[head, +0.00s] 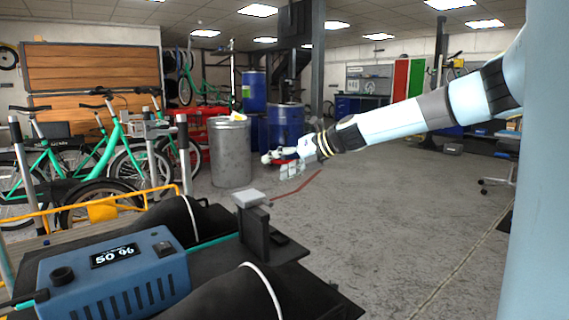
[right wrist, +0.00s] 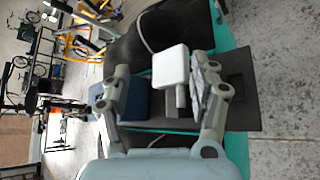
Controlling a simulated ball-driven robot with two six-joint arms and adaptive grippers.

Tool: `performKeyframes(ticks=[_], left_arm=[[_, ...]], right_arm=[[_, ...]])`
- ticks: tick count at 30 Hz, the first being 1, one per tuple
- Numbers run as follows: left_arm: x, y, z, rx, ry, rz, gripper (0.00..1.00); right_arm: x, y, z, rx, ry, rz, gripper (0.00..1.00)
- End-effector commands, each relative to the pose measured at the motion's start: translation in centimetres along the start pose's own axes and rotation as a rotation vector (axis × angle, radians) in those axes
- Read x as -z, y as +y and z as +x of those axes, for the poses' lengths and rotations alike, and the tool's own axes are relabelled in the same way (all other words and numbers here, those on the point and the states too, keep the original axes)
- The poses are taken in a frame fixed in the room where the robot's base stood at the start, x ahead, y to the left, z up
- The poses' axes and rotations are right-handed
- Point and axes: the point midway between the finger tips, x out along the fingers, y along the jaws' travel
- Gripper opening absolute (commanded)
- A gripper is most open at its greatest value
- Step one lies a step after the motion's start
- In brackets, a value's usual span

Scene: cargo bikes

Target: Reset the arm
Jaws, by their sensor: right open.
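My right arm comes in from the right of the head view, and its gripper (head: 288,163) hangs in the air above and beyond a black stand with a pale square top (head: 250,197). In the right wrist view my right gripper (right wrist: 160,88) is open and empty, its fingers spread apart. The pale square top (right wrist: 171,66) shows between the fingers in that view, with no contact that I can make out. My left gripper is in neither view.
A blue box reading "50 %" (head: 112,270) and black bags (head: 175,220) lie on the dark surface in front. Green bikes (head: 110,150) stand at the left. A grey metal bin (head: 230,155) and blue barrels (head: 286,122) stand behind.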

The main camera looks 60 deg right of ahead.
Motion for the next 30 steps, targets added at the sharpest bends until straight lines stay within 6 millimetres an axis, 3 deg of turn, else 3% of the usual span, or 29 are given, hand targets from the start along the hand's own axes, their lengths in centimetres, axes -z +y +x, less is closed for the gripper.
performKeyframes(ticks=[7, 25, 28, 30], left_arm=[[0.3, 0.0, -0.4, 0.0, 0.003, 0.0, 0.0], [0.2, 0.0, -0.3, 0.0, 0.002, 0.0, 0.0], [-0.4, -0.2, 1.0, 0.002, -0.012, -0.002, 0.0], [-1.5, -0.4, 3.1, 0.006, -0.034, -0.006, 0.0]], right_arm=[[0.3, -1.6, -0.3, 0.014, -0.031, 0.076, 0.62], [0.3, -1.7, -0.3, 0.015, -0.032, 0.08, 0.62], [0.9, -3.4, -0.4, 0.031, -0.058, 0.146, 0.62], [2.2, -6.2, -0.7, 0.057, -0.099, 0.259, 0.62]])
